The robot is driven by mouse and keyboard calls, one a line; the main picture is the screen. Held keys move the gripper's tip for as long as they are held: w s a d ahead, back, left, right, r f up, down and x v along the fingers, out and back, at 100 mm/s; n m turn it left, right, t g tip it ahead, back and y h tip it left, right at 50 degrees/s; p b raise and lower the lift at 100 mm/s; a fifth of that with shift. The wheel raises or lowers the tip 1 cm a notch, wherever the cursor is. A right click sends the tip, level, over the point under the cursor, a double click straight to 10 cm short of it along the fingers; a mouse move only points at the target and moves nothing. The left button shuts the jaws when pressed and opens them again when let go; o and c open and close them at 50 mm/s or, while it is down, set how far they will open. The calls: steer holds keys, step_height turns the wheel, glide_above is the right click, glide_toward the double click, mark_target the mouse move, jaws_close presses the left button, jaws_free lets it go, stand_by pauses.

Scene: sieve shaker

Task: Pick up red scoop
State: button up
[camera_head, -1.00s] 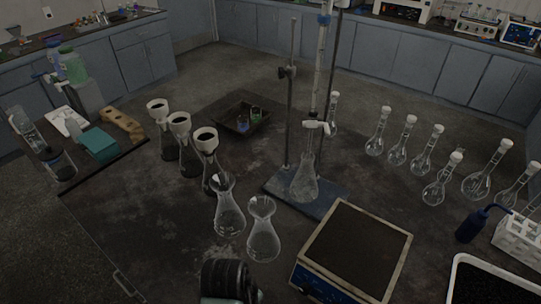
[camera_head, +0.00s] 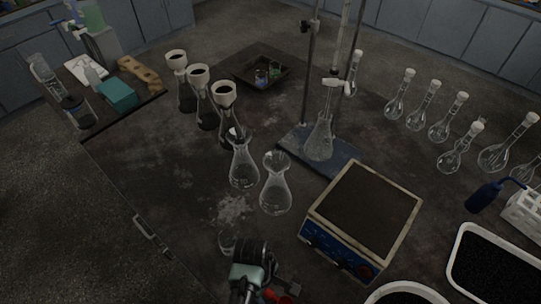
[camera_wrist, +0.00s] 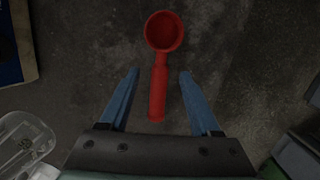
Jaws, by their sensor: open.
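The red scoop (camera_wrist: 159,75) lies on the dark bench top in the wrist view. Its round bowl points up the picture and its handle points down, between the fingertips. My gripper (camera_wrist: 158,80) is open, its two blue fingers on either side of the handle's line with a gap to each side. I cannot tell how high the fingers are above the scoop. In the head view a small red part of the scoop (camera_head: 276,296) shows at the bottom edge beside my arm, and the rest is hidden or out of frame.
A hot-plate-like box (camera_head: 362,220) stands to the right of my arm. Two glass flasks (camera_head: 276,190) stand just beyond it, and a small glass vessel (camera_head: 228,240) is close on the left. A black-filled white tray (camera_head: 495,265) is at right.

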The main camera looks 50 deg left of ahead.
steer(key=shift+d+f, duration=0.15)
steer(key=shift+f, duration=0.6)
steer(key=shift+c, duration=0.3)
jaws_close()
